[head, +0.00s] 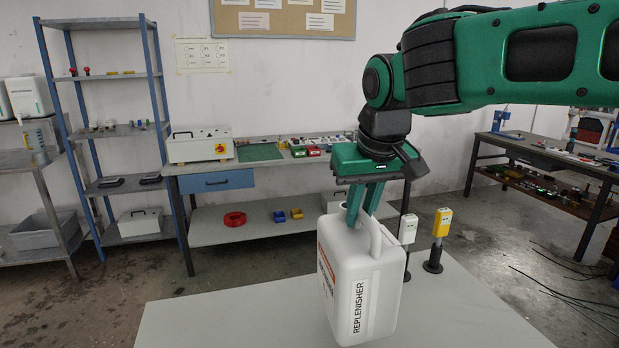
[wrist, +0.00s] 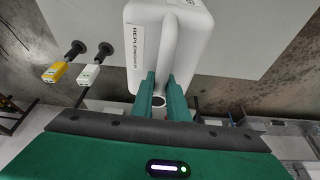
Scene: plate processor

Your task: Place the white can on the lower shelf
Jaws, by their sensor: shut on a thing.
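The white can (head: 350,285), labelled REPLENISHER, hangs below my gripper (head: 361,208) over a grey table in the head view. My gripper points down and is shut on the can's top handle. The can leans slightly in the picture; I cannot tell whether its base touches the table. The wrist view shows the can (wrist: 188,45) and the green fingers of my gripper (wrist: 160,80) at its handle. At the far left, a metal rack has a lower shelf (head: 12,258) with a grey bin (head: 45,231) on it. Another white container (head: 28,97) stands on its upper shelf.
The grey table (head: 240,318) has clear room left of the can. A yellow device (head: 442,222) and a white device (head: 407,229) stand on black posts close to the can's right. Behind are a workbench (head: 280,168) with a lower shelf and a blue shelving unit (head: 160,85).

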